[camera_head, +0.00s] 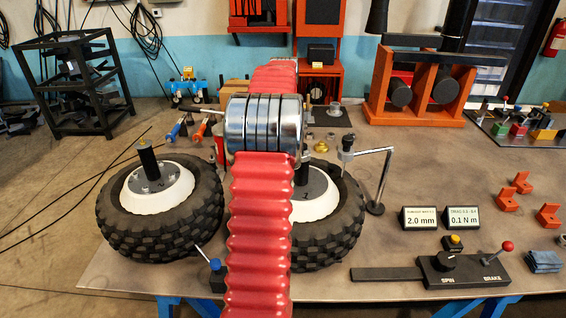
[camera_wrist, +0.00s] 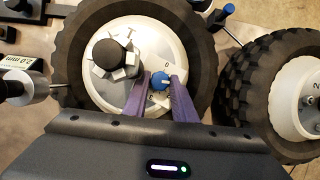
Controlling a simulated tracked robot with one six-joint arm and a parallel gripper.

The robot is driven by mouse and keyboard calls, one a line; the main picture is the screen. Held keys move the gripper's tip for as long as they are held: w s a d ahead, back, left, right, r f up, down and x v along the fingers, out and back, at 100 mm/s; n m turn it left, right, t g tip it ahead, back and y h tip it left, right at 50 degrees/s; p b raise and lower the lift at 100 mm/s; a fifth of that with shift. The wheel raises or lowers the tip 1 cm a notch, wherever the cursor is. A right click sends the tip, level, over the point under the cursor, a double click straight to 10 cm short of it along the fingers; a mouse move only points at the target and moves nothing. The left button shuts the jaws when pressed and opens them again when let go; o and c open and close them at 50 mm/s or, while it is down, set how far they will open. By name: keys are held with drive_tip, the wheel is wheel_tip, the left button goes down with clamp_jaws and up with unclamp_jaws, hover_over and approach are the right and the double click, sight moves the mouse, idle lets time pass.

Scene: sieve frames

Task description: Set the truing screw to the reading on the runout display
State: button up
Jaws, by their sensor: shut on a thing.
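The truing screw shows as a small blue knob (camera_wrist: 160,80) on the white wheel hub (camera_wrist: 112,35) in the wrist view, with small dial marks around it. My gripper (camera_wrist: 161,82) has purple fingers on both sides of the knob and is shut on it. The knob's exact setting is too small to read. The runout display (camera_head: 420,218) reads 2.0 mm in the head view; its small heading is blurred. It also shows turned on its side in the wrist view (camera_wrist: 18,68). In the head view my arm hides the gripper and the knob.
A second display (camera_head: 462,219) reads 0.1 N m. Another wheel (camera_head: 160,190) lies at the left. A bent metal arm (camera_head: 380,175) stands close to the right wheel (camera_head: 330,235). A black SPIN and BRAKE box (camera_head: 465,272) sits at the front right.

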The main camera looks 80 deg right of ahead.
idle(0.4)
drive_tip(key=o, duration=1)
drive_tip(key=shift+o, duration=0.2)
drive_tip(key=shift+s, duration=0.1)
